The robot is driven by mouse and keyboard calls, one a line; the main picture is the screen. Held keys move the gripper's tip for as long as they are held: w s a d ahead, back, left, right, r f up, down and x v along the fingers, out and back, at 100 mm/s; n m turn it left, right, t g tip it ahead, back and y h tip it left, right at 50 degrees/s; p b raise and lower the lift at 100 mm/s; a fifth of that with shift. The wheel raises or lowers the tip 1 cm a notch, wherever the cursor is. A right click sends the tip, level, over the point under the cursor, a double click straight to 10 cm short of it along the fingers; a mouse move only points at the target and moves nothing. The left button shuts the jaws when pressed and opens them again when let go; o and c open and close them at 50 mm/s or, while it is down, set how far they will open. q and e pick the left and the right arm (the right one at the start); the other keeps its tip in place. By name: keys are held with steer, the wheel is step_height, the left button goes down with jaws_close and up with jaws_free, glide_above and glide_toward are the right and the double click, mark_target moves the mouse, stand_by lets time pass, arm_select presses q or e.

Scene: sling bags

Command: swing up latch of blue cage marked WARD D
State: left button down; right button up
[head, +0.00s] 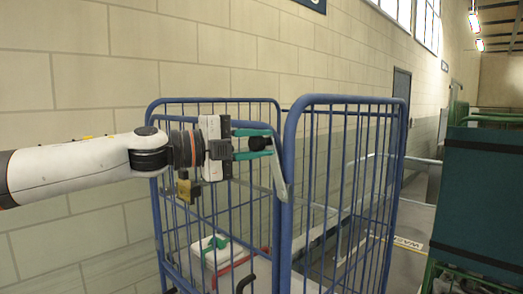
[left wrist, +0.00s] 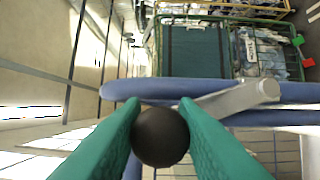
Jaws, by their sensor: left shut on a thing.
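The blue cage (head: 287,175) stands in front of me, with tall barred panels and rounded blue tubes. No WARD D marking is readable on it. Its latch is a grey metal bar (head: 279,178) beside the near blue post, with a black knob at its upper end. The bar also shows in the left wrist view (left wrist: 240,98), lying across the blue tubes. My left gripper (head: 268,143) reaches in from the left, its green fingers shut on the black knob (left wrist: 160,137). The fingers hide part of the knob in the head view. My right gripper is not in view.
A white object with green and red parts (head: 215,248) shows low behind the cage bars. A pale block wall (head: 120,75) runs behind the cage. A green-framed cage with a dark green panel (head: 484,190) stands at right, with grey floor between.

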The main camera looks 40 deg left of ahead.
arm_select(q)
steer(key=shift+d+r+m+g+p, duration=0.25)
steer(key=shift+d+m+g+p, duration=0.05)
steer(key=shift+d+m, duration=0.4)
steer(key=shift+s+d+m, duration=0.1)
steer(key=shift+d+m, duration=0.4)
steer(key=shift+d, duration=0.05)
steer(key=shift+d+m+g+y+p, duration=0.3)
steer(key=shift+d+m+y+p, duration=0.05)
steer(key=shift+d+m+y, duration=0.15)
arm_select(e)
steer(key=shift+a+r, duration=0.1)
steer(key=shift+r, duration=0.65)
arm_select(q)
steer(key=c, duration=1.1)
jaws_free()
steer(key=shift+d, duration=0.1)
steer(key=shift+s, duration=0.1)
